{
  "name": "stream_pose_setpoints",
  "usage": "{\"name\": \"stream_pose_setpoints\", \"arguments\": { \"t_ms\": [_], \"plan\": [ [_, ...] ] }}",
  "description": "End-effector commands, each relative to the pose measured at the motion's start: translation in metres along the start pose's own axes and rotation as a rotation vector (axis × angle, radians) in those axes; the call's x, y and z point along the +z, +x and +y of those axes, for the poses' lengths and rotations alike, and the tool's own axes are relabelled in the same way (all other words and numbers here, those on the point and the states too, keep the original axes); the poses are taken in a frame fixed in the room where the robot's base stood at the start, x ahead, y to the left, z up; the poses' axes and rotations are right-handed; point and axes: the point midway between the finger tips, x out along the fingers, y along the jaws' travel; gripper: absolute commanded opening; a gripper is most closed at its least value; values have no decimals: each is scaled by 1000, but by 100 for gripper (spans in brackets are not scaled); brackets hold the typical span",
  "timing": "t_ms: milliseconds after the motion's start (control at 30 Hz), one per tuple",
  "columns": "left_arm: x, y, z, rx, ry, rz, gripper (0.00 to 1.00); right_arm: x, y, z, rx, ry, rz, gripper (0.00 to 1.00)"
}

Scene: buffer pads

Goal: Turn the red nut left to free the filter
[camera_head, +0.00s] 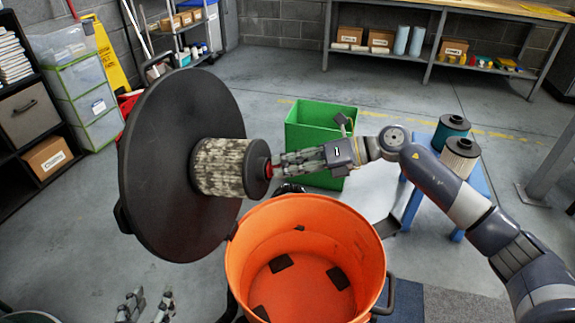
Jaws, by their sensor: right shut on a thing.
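The filter (218,167) is a dirty, mottled grey cylinder with a dark end cap, mounted sideways on the inner face of a large black round lid (165,130). The red nut (268,168) sits at the centre of the filter's right end, partly hidden by my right gripper (276,164). My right gripper comes in from the right and is shut on the red nut. My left gripper (146,306) is low at the bottom left, its two fingers apart and empty, away from the filter.
An open orange bucket (305,215) with dark pads inside stands below the filter. A green bin (308,125) is behind my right arm. A blue stool (475,180) at the right holds a teal-sided filter (452,130) and a pale one (460,157). Shelves line the walls.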

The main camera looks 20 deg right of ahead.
Motion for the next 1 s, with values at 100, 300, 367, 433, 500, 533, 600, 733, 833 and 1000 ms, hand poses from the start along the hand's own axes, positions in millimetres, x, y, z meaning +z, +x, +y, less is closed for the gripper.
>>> {"name": "stream_pose_setpoints", "arguments": {
  "t_ms": [100,300,367,433,500,533,600,733,833,1000],
  "plan": [
    [1,0,0,0,0,-2,40,-2,0,-1,-1,0,4,0],
    [1,0,0,0,0,-5,40,-1,0,-1,-1,1,3,39],
    [1,0,0,0,0,-5,40,-1,0,-1,-1,1,3,39],
    [1,0,0,0,0,-5,40,-1,0,0,-1,1,2,39],
    [0,0,-1,-1,1,-4,40,-1,0,0,0,1,2,39],
    [-1,0,-1,-2,3,-1,40,-1,0,0,0,1,1,39],
    [-1,0,-2,-3,3,0,40,-1,-3,-1,-2,1,1,39],
    [0,0,-1,-2,2,-2,40,-1,-18,-2,-4,2,1,39],
    [0,0,-1,-1,1,-2,40,-1,-38,-2,-6,2,2,39],
    [0,0,-1,-1,0,-3,40,-2,-75,-2,-6,4,3,39]
  ]
}}
